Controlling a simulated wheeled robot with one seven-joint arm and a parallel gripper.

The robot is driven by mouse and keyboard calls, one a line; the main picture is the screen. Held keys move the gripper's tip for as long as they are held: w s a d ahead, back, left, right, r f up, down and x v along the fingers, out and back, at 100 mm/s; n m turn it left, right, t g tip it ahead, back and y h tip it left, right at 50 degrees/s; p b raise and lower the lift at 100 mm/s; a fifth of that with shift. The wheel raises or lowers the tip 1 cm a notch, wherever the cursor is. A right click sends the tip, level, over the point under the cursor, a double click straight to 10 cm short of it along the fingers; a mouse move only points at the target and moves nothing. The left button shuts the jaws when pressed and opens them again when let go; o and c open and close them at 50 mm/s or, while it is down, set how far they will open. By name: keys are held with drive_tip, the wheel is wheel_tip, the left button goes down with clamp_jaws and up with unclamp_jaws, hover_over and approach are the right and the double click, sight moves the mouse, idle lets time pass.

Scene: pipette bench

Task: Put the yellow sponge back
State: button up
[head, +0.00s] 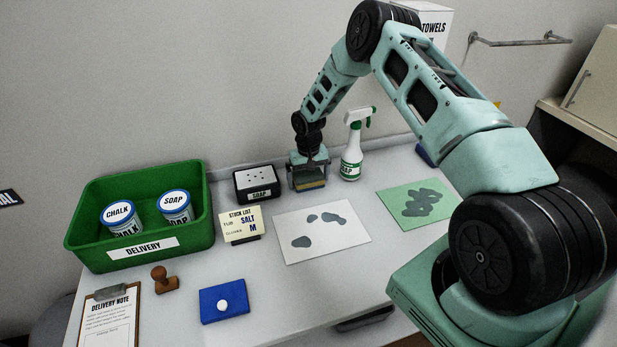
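The yellow sponge (311,185) is at the back of the bench, between the black soap box and the spray bottle. My gripper (309,178) points down over it, with its fingers at the two ends of the sponge. The fingers and palm cover most of the sponge; only a low yellow strip shows. I cannot tell whether the fingers press on it, or whether it rests on the bench or hangs just above.
Left of the gripper are the soap box (257,183), stock list card (240,226) and green delivery crate (190,241) with two tubs. The spray bottle (351,152) stands close on the right. A stained white sheet (345,245) and green sheet (392,197) lie in front. A blue pad (212,311) lies near the front.

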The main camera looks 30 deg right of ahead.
sight(308, 175)
drive_tip(key=shift+r, duration=0.15)
wheel_tip(308, 175, up, 12)
drive_tip(key=b, duration=0.2)
drive_tip(key=s+a+r+n, duration=0.2)
drive_tip(key=s+a+r, duration=0.15)
drive_tip(key=a, duration=0.35)
drive_tip(key=s+a+r+n, duration=0.15)
drive_tip(key=a+r, duration=0.25)
drive_tip(key=a, duration=0.4)
drive_tip(key=s+a+r+n, duration=0.2)
drive_tip(key=s+a+r, duration=0.2)
drive_tip(key=s+a, duration=0.5)
drive_tip(key=s+a+r+n, duration=0.3)
drive_tip(key=s+a+r, duration=0.15)
drive_tip(key=s, duration=0.85)
drive_tip(key=s+n, duration=0.2)
drive_tip(key=s, duration=1)
drive_tip(key=shift+s+a+y, duration=0.15)
drive_tip(key=shift+y, duration=0.15)
drive_tip(key=shift+n, duration=0.25)
